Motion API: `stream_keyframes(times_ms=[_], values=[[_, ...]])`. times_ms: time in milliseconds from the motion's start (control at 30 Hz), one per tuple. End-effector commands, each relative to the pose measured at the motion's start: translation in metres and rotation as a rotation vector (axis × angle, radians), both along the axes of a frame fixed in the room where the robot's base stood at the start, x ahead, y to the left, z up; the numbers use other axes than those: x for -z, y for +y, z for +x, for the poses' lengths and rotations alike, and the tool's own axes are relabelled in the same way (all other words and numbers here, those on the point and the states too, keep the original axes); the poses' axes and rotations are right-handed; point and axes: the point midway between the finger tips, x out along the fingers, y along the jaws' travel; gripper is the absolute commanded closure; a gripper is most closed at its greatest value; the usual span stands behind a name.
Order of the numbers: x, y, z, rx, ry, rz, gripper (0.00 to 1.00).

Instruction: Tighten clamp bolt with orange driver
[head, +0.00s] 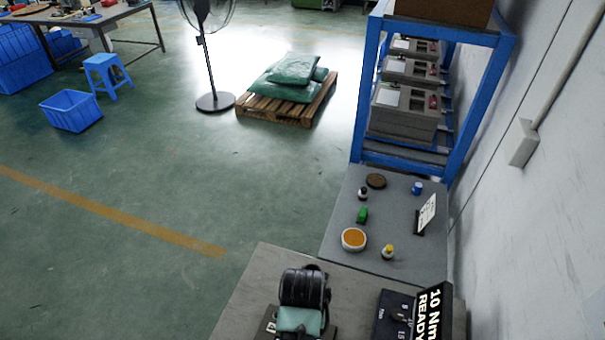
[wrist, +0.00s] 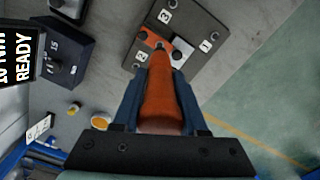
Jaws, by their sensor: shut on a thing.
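My gripper (wrist: 158,84) is shut on the orange driver (wrist: 160,100), its two blue fingers on either side of the body. The driver points away from the wrist camera towards a dark plate (wrist: 205,62) marked 1, 2 and 3. Its tip end lies over the plate near mark 2, beside an orange piece (wrist: 183,47) and a dark round knob. I cannot tell whether the tip touches a bolt; the clamp bolt is not clearly visible. In the head view my wrist covers the driver and most of the plate.
A dark control box (head: 395,312) with a display (head: 432,308) reading "10 Nm READY" stands right of my wrist. Behind it, a grey table (head: 338,208) holds an orange-topped dish (head: 354,239), a green piece (head: 362,215) and a sign (head: 427,214). A blue rack (head: 450,110) stands beyond.

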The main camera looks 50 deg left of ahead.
Motion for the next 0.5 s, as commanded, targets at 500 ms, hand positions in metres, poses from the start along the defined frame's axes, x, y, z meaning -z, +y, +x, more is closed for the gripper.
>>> stream_keyframes(times_ms=[500], values=[[0.039,0.0,0.0,0.001,-0.001,0.001,1.0]])
